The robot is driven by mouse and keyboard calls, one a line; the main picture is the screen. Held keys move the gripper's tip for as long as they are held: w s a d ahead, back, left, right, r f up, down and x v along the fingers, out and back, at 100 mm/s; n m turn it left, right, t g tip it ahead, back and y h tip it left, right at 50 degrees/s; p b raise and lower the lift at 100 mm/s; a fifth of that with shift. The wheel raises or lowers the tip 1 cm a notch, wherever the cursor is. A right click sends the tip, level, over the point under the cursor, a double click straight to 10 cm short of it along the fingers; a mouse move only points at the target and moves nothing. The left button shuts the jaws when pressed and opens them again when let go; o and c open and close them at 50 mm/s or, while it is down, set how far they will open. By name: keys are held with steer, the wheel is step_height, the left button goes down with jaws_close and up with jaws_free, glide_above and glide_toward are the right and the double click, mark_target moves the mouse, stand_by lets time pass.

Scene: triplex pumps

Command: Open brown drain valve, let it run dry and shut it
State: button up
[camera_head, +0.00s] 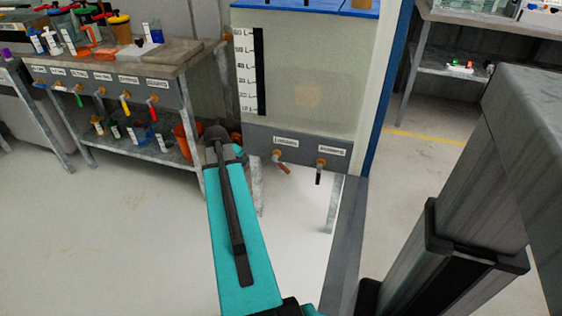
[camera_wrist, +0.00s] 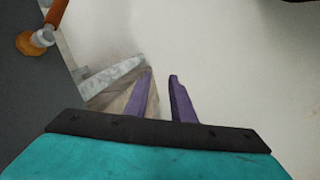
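The brown drain valve (camera_head: 282,165) sits on the grey front panel under the clear tank (camera_head: 310,90). Its brown handle points down and to the right. A second valve with a black handle (camera_head: 319,172) is to its right. In the wrist view, an orange-brown valve handle (camera_wrist: 56,12) with a brass fitting shows at the upper left. My gripper (camera_wrist: 160,82) has two purple fingers standing apart with nothing between them. It is to the right of and below that handle in the picture, not touching it. In the head view my arm hides the gripper.
A bench (camera_head: 135,68) with several coloured valves and bottles stands at the left. An orange bucket (camera_head: 184,140) is by the bench, partly behind my arm. Metal legs (camera_head: 333,205) support the tank. A shelf (camera_head: 450,68) stands at the back right. The floor (camera_head: 110,240) at left is clear.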

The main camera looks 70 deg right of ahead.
steer(key=g+h+p, duration=0.1)
steer(key=h+p, duration=0.1)
glide_toward(281, 164)
step_height(281, 164, up, 2)
steer(key=shift+w+a+r+m, duration=0.25)
steer(key=shift+w+a+m, duration=0.1)
steer(key=shift+a+m, duration=0.05)
steer(key=shift+f, duration=0.1)
steer(key=b+x, duration=0.3)
steer(key=x, duration=1)
steer(key=shift+s+f, duration=0.1)
steer(key=shift+f, duration=0.3)
steer(key=shift+c, duration=0.4)
jaws_close()
steer(key=shift+a, duration=0.2)
steer(key=shift+s+d, duration=0.1)
steer(key=shift+d, duration=0.05)
